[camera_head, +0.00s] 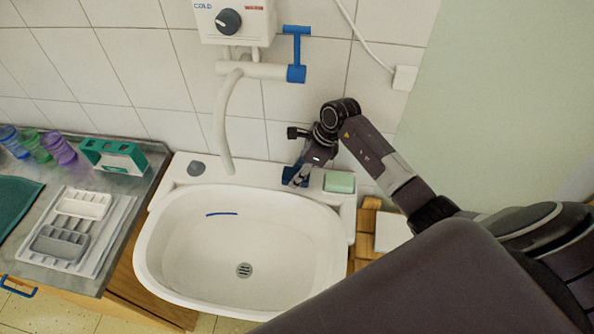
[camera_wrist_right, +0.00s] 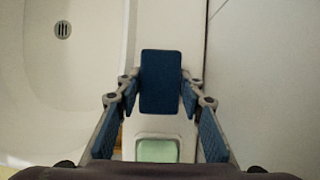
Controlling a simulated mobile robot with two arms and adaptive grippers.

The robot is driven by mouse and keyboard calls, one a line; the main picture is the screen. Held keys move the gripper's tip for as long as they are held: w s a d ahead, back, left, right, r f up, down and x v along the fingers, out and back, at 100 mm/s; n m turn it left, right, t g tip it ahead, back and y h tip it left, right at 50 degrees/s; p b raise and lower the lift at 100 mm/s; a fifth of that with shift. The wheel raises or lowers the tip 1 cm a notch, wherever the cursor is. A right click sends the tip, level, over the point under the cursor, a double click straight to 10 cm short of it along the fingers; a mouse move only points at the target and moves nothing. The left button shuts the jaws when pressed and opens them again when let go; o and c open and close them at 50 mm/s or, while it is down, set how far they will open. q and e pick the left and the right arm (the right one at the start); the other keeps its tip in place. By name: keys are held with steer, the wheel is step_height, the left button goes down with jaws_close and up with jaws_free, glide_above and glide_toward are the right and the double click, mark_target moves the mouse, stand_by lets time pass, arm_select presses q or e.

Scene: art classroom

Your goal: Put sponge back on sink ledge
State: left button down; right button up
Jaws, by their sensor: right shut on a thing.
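My right gripper (camera_head: 297,176) reaches in over the sink's back ledge, to the left of the green soap. In the right wrist view, its fingers (camera_wrist_right: 160,92) are shut on a dark blue block, the sponge (camera_wrist_right: 160,80). The sponge is over or on the white ledge (camera_wrist_right: 153,22); I cannot tell whether it touches. In the head view the sponge is mostly hidden by the gripper. The white sink (camera_head: 190,262) has a bare ledge (camera_head: 240,175) left of the gripper. My left gripper is not in view.
Green soap (camera_head: 340,182) lies at the ledge's right end. A grey round item (camera_head: 196,168) is at its left end. A white spout (camera_head: 222,125) hangs over the basin. The left counter holds coloured cups (camera_head: 60,148), a green-framed box (camera_head: 113,156) and trays (camera_head: 60,243).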

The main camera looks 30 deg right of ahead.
steer(key=shift+f, duration=0.2)
steer(key=o, duration=1)
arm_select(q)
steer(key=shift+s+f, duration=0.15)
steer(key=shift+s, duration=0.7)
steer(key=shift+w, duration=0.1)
arm_select(e)
steer(key=shift+r, duration=0.15)
steer(key=shift+d+r, duration=0.15)
arm_select(q)
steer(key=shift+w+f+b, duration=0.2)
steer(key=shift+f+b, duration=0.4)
steer(key=shift+b, duration=0.1)
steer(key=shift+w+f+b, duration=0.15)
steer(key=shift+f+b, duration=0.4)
steer(key=shift+b, duration=0.1)
arm_select(e)
steer(key=shift+v, duration=5.85)
